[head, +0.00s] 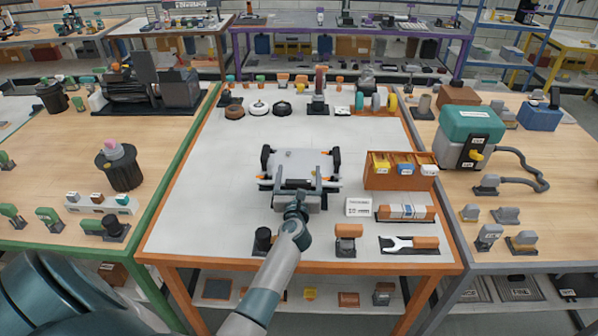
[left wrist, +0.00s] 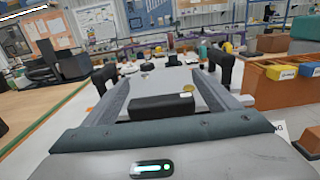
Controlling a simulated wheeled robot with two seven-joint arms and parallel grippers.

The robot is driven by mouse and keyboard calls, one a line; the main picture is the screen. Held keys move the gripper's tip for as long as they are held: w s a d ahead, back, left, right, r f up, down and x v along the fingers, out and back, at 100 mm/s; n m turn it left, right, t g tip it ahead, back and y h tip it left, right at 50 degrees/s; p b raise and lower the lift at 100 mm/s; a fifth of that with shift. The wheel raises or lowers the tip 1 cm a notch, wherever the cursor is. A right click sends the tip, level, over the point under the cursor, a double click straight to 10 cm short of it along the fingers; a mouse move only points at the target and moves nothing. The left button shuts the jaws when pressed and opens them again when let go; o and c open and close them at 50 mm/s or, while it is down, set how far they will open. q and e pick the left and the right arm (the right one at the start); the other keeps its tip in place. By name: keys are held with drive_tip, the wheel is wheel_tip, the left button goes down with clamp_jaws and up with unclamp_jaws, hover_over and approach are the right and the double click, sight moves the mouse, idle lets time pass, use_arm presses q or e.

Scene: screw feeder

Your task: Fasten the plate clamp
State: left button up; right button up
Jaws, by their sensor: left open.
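The clamp fixture shows as a grey plate (head: 303,160) with dark upright blocks at its left and right sides, on the white top of the orange-framed table. Small orange parts sit by its sides. In the left wrist view the plate (left wrist: 172,82) lies ahead, with a black bar (left wrist: 162,106) in front and black uprights at both sides. A small yellowish round spot is on the plate. My left gripper (head: 298,183) is open at the plate's near side, its fingers spread left and right of the black bar; contact cannot be told. My right gripper is not in view.
An orange bin (head: 400,181) with labelled boxes stands right of the fixture. A white box (head: 358,207), a tool tray (head: 408,244) and a small block (head: 347,240) lie at the near right. A black cylinder (head: 262,240) stands near my left forearm. Parts line the back edge.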

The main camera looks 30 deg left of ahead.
use_arm(q)
drive_tip(key=shift+w+a, duration=0.15)
drive_tip(key=shift+w, duration=0.1)
drive_tip(key=shift+c, duration=0.3)
drive_tip(key=c, duration=1)
